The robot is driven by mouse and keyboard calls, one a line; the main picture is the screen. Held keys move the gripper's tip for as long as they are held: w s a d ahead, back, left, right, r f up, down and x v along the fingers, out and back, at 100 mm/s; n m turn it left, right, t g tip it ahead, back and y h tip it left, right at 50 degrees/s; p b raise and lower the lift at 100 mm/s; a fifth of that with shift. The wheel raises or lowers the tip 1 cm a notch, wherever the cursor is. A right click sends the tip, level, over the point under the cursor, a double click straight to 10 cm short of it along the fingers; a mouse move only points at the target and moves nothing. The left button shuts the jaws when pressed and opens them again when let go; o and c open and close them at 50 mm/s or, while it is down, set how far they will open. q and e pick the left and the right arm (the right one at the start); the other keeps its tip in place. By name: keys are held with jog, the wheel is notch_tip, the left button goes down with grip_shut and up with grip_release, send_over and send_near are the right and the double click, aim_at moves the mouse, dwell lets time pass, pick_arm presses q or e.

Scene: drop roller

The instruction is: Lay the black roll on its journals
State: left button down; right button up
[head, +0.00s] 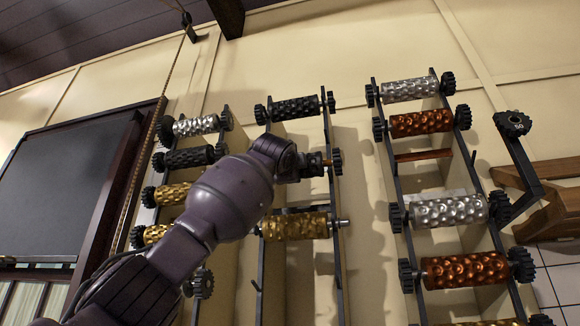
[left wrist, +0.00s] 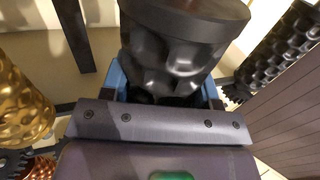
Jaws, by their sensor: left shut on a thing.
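In the left wrist view, a black dimpled roll (left wrist: 170,62) with a smooth dark end sits between the blue fingers of my left gripper (left wrist: 163,88), which is shut on it. In the head view, my left gripper (head: 308,165) is at the middle rack (head: 329,130), between a black roll (head: 295,107) above and a gold roll (head: 295,226) below. My arm hides most of the held roll there, and I cannot tell whether its ends touch the rack's journals. A dark gear (head: 337,160) shows just right of the gripper. My right gripper is not in view.
The left rack carries silver (head: 196,125), black (head: 190,157) and gold rolls. The right rack carries silver (head: 409,89) and copper rolls (head: 421,123) with gears. A dark bracket (head: 520,160) and wooden steps (head: 550,215) stand at the far right.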

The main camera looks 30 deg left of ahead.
pick_arm(q)
jog(key=shift+p+x, duration=0.4)
jog(key=shift+x, duration=0.4)
jog(key=shift+w+a+f, duration=0.1)
jog(key=shift+w+f, duration=0.05)
jog(key=shift+w, duration=0.35)
notch_tip(320, 180, down, 2)
jog(key=shift+b, duration=0.5)
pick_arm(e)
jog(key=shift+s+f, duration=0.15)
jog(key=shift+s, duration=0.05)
